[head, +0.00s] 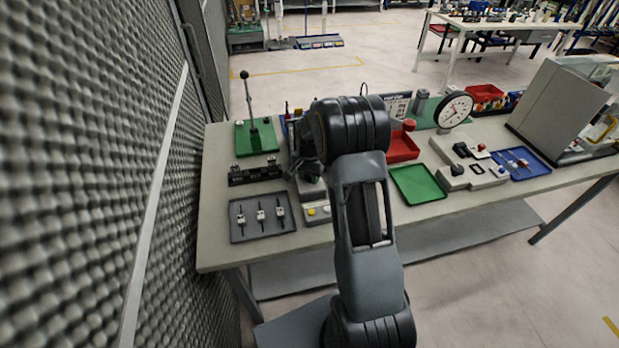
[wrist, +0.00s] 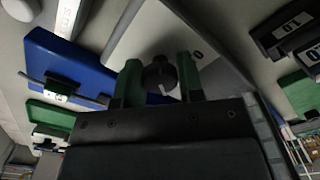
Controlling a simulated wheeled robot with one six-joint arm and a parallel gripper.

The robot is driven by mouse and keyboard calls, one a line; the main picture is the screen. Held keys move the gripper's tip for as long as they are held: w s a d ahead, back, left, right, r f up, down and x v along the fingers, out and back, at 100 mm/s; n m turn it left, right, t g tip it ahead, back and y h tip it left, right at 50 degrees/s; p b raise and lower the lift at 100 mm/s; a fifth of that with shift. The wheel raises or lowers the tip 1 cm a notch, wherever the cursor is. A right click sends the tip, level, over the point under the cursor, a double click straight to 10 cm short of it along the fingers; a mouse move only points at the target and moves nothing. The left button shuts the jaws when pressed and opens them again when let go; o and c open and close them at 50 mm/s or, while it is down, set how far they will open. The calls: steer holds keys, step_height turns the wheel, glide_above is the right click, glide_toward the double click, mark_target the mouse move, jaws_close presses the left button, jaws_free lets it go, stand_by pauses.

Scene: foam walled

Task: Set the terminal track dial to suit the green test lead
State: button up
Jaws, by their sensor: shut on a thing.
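In the wrist view a dark round knob (wrist: 158,72), which looks like the dial, sits on a pale panel (wrist: 196,28). A mark like a "0" is printed beside the knob. My gripper (wrist: 160,78) has its two green-tipped fingers on either side of the knob and is shut on it. The knob's pointer and most of its scale are hidden or too dark to read. In the head view my arm covers the gripper and the dial. I cannot pick out the green test lead for certain in either view.
In the wrist view a blue block (wrist: 75,62) with a rod lies left of the panel. On the workbench (head: 215,213) are a tray with small levers (head: 240,233), a green-based lever (head: 250,148), a green tray (head: 408,196) and a round gauge (head: 453,109). A padded wall (head: 85,150) stands close left.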

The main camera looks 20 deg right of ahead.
steer(key=n+b, duration=0.2)
steer(key=n, duration=0.4)
steer(key=shift+n, duration=0.3)
stand_by(0.3)
steer(key=o, duration=0.9)
step_height(320, 180, up, 14)
steer(key=shift+f+b, duration=0.1)
steer(key=shift+b, duration=0.5)
